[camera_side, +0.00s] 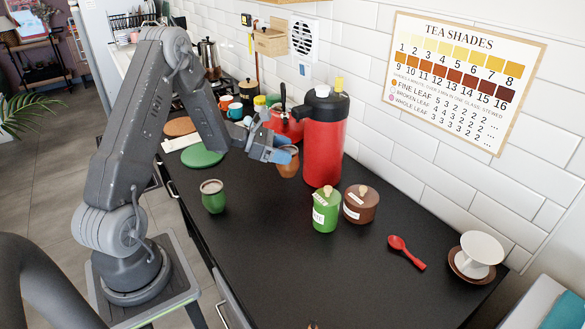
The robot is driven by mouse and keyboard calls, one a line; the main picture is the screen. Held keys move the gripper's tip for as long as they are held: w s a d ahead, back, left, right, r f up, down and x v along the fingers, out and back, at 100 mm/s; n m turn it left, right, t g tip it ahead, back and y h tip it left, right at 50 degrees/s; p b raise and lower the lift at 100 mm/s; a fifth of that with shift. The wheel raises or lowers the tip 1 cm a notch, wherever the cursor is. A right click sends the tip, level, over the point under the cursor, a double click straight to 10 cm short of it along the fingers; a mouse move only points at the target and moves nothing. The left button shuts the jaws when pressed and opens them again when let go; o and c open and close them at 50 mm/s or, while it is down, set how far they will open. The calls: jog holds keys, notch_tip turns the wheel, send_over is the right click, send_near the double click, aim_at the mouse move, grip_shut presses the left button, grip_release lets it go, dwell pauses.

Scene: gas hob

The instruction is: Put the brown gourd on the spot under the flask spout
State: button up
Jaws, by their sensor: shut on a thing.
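The brown gourd (289,166) is in my gripper (279,149), whose blue fingers are shut on it. It looks upright and just left of the red flask (322,152). I cannot tell whether its base touches the counter or is slightly above it. The flask stands upright, with a black top and its spout (322,91) near the upper front. The spot under the spout is not clearly visible. My fingers hide part of the gourd's upper side.
A green gourd (214,198) stands on the black counter (270,270) at the left. A green canister (326,212) and a brown canister (360,206) stand in front of the flask. A red spoon (406,252) and white dripper (480,250) are at right. The counter's front-middle is clear.

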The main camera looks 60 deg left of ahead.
aim_at(292, 166)
jog(key=shift+w+d+f, duration=0.8)
jog(key=shift+w+f, duration=0.05)
jog(key=shift+w, duration=0.15)
jog(key=shift+f, duration=1.9)
jog(key=shift+f, duration=0.1)
jog(key=o, duration=1)
